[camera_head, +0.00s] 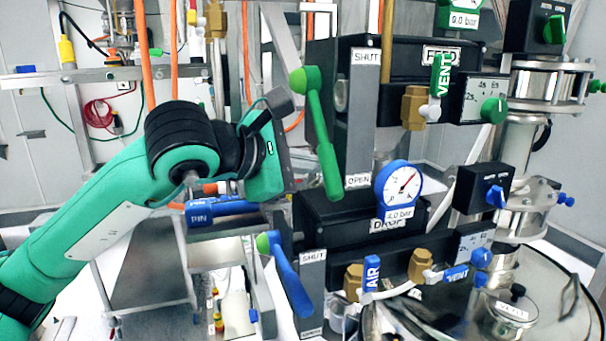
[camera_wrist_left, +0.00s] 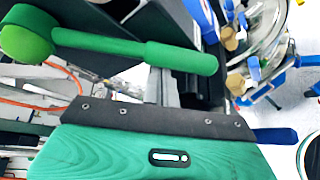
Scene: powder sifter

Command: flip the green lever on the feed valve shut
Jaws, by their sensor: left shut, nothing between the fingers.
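The green lever (camera_head: 322,130) of the feed valve hangs from a round green hub at its upper left. Its handle points down and slightly right, its tip near the OPEN label (camera_head: 358,180). The SHUT label (camera_head: 366,57) is above. My left gripper (camera_head: 290,165) is shut and empty, just left of the lever's handle. In the left wrist view the lever (camera_wrist_left: 135,48) lies across the picture, in front of the gripper's fingers (camera_wrist_left: 163,86). The fingertips are partly hidden, and I cannot tell whether they touch the lever. My right gripper is not in view.
A blue lever (camera_head: 290,275) hangs below on the drop valve. A blue-rimmed gauge (camera_head: 397,190), a green VENT handle (camera_head: 440,76) and a blue AIR handle (camera_head: 371,274) are to the right. A blue PIN handle (camera_head: 220,208) is below my left wrist.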

